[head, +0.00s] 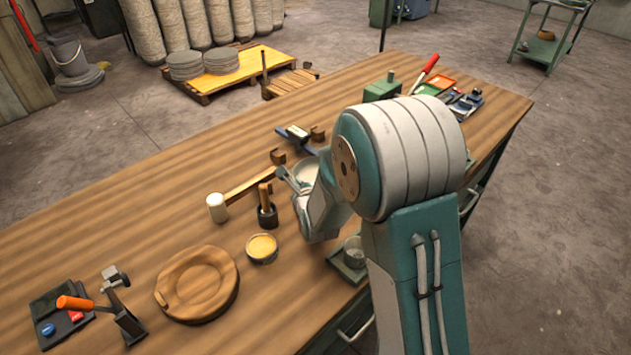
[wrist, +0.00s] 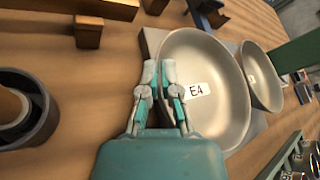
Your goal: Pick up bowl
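A pale grey bowl (wrist: 225,98) with a white label marked E4 lies under and to the right of my gripper (wrist: 160,70) in the wrist view. The two fingertips are close together at the bowl's left rim, one over the bowl's inside and one outside the rim. A narrow gap shows between them; whether they press on the rim is unclear. In the head view the bowl (head: 307,168) is partly hidden behind my arm, with my gripper (head: 291,178) at its left side.
A second grey bowl (wrist: 262,76) stands just right of the first. A dark cup (wrist: 28,108) is at the left in the wrist view. A mallet (head: 220,205), a yellow-filled tin (head: 262,248) and a round wooden board (head: 197,284) lie nearby.

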